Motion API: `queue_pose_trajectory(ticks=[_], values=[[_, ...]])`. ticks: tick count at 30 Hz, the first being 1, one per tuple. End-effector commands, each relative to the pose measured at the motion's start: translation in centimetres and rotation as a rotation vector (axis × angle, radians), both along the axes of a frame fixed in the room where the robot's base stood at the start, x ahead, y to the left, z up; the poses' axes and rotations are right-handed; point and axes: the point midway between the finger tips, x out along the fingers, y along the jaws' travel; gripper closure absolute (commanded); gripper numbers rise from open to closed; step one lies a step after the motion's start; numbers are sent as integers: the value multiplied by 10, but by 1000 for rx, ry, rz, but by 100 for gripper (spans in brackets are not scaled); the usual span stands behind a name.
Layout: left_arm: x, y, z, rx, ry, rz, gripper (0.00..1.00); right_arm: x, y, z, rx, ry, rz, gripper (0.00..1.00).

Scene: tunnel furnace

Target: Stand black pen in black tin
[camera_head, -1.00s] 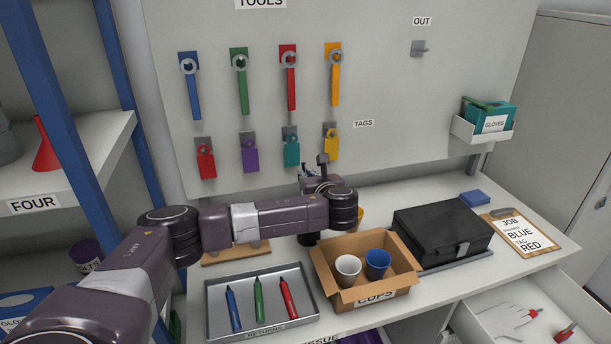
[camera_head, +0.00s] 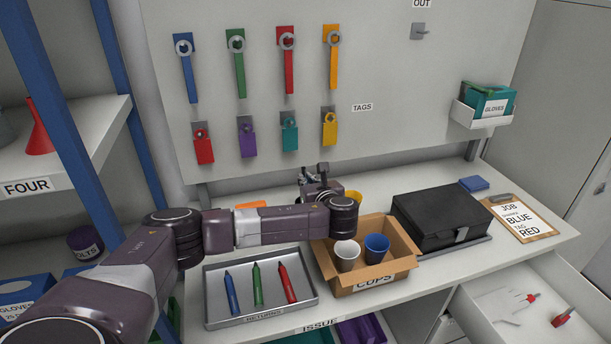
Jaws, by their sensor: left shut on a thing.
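My left gripper (camera_head: 316,178) is above the back of the workbench, left of and behind the cups box. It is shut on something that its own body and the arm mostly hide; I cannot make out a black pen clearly. No black tin shows plainly; my left forearm covers the bench around and below the gripper. The returns tray (camera_head: 214,318) holds a blue pen (camera_head: 232,292), a green pen (camera_head: 258,284) and a red pen (camera_head: 287,284), lying flat. My right gripper is not in view.
The cardboard cups box (camera_head: 370,281) holds a white cup (camera_head: 346,254) and a blue cup (camera_head: 376,248). A yellow cup (camera_head: 354,196) stands behind it. A black case (camera_head: 438,215) is to the right. An open drawer (camera_head: 490,321) juts out at lower right.

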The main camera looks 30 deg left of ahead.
Motion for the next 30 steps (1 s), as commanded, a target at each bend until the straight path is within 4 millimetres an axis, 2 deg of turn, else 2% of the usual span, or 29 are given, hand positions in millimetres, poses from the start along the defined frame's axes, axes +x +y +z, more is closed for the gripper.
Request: queue_pose_trajectory(ticks=[11, 12, 17, 26, 30], values=[[-1, -1, -4, 1, 1, 0, 100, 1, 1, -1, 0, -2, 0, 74], [-1, -1, -4, 0, 0, 0, 92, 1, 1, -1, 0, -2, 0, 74], [-1, -1, -4, 0, 0, 0, 74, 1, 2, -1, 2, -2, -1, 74], [-1, -2, -3, 0, 0, -1, 74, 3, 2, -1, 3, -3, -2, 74], [-8, -11, 0, -1, -1, -3, 74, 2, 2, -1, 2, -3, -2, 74]])
